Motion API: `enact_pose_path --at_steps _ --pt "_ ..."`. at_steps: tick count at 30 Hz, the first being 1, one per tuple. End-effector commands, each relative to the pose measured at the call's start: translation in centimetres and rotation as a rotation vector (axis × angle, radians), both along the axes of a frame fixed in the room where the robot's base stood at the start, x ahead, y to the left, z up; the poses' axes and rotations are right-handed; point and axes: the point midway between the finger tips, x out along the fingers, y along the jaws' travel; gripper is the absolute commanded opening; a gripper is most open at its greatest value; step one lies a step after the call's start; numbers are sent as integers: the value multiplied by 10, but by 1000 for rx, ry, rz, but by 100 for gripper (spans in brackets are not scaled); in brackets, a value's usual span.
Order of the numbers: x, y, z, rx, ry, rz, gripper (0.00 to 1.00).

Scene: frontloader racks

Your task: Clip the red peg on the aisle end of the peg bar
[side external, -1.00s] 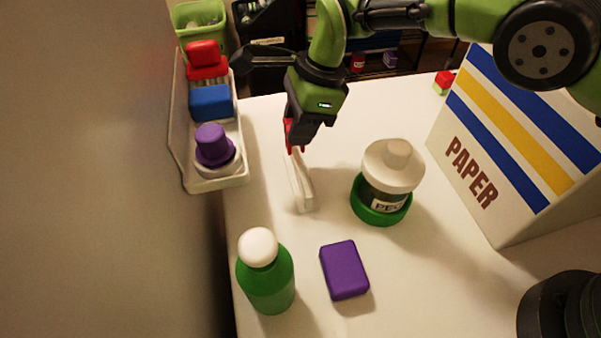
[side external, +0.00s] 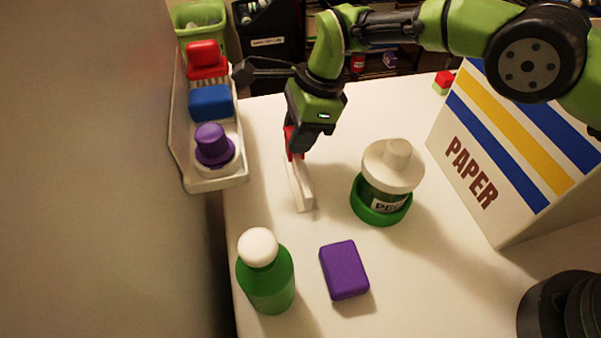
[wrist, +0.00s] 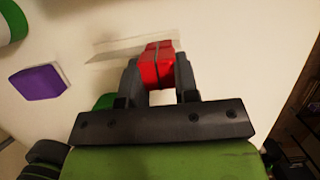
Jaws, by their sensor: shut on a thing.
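The red peg (wrist: 157,65) is between the jaws of my gripper (wrist: 158,80), which is shut on it. In the side external view the red peg (side external: 293,143) points down at the far end of the white peg bar (side external: 301,188), below my gripper (side external: 296,132). The bar stands on the white table and runs from near to far. In the wrist view the peg overlaps the right end of the pale bar (wrist: 108,46). The peg and gripper hide that end, so I cannot tell whether the peg is fully seated on it.
A white-lidded jar (side external: 392,165) in a green ring stands right of the bar. A purple block (side external: 344,270) and a green bottle (side external: 266,277) are nearer. A white tray (side external: 218,184) with coloured items hangs at the left edge. A PAPER box (side external: 470,174) stands right.

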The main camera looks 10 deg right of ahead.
Motion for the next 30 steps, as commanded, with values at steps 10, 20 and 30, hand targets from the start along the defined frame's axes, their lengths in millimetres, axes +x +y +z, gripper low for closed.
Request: enact_pose_path --at_steps 10,20,30 --pt "0 0 -8 0 0 0 0" --pt "0 0 -8 0 0 0 58" --pt "0 0 -8 0 0 0 43"
